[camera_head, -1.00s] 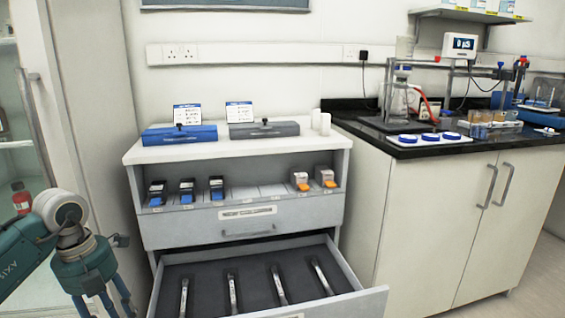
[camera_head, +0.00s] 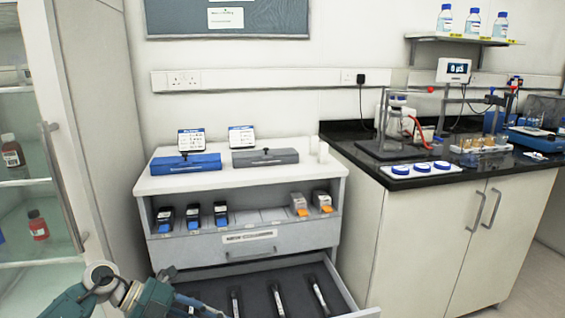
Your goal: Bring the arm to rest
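My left arm comes in at the lower left of the head view, in front of the open drawer's left side. Its gripper (camera_head: 182,304) is partly in view at the bottom edge; its fingers are too small and cut off to tell whether they are open or shut. My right gripper is not in view. The open drawer (camera_head: 346,296) holds several slim dark and silver tools (camera_head: 277,300) in a dark lining. The arm hides the drawer's left part.
The white cabinet (camera_head: 240,178) carries a blue case (camera_head: 186,163) and a grey case (camera_head: 264,157). Its shelf holds three blue-black boxes (camera_head: 193,215) and two orange-white ones (camera_head: 299,204). A glass-door cabinet (camera_head: 25,190) stands left; a black-topped bench (camera_head: 440,178) stands right.

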